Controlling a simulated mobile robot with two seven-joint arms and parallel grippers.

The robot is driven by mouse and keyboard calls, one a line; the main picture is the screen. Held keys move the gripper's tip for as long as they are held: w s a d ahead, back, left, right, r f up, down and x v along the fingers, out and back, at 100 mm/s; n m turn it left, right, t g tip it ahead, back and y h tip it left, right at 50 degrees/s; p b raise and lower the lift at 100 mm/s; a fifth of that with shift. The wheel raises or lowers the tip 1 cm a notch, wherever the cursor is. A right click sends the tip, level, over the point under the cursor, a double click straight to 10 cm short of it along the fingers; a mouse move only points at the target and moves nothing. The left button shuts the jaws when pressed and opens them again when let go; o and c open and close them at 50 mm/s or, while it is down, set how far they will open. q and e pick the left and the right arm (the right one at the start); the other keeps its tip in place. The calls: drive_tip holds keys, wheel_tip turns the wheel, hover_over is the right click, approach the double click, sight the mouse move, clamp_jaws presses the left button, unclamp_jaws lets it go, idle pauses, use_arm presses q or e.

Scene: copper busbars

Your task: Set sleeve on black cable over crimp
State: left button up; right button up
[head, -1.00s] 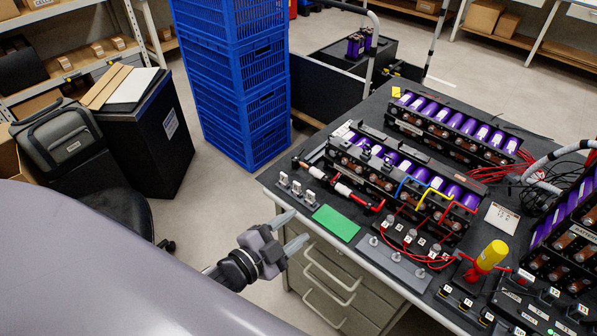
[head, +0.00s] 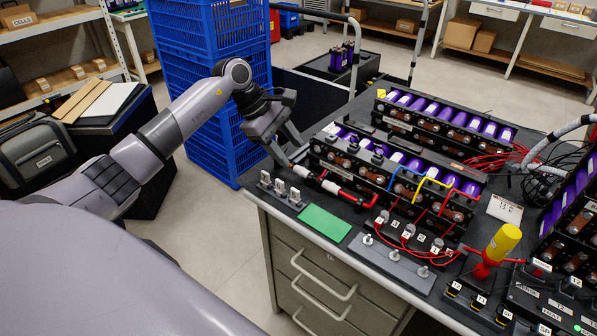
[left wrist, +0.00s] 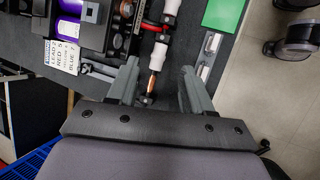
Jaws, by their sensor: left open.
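A cable assembly with white, black and red sections (head: 329,186) lies along the near edge of the workbench, beside the front battery module. The left wrist view shows it with a white sleeve-like section (left wrist: 170,12), a red band, and a bare copper-coloured end (left wrist: 154,62) nearest my gripper. Which section is the sleeve and which the crimp is hard to tell. My left gripper (head: 291,151) is open over this end. In the left wrist view its fingers (left wrist: 160,75) stand on either side of the copper end, apart from it. My right gripper is not in view.
Battery modules (head: 440,120) with purple cells fill the bench behind. A green mat (head: 325,223), a holder with white clips (head: 279,188) and a grey plate with pegs (head: 393,258) lie in front. Blue crates (head: 205,100) stand left of the bench, close to my arm.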

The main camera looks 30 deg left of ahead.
sight(300, 169)
use_arm(q)
drive_tip(key=shift+y, duration=0.3)
drive_tip(key=x, duration=0.6)
drive_tip(key=shift+w+a+f, duration=0.15)
drive_tip(key=shift+w+f, duration=0.05)
drive_tip(key=shift+f, duration=0.2)
drive_tip(key=shift+c, duration=0.3)
clamp_jaws()
drive_tip(key=shift+a, duration=0.15)
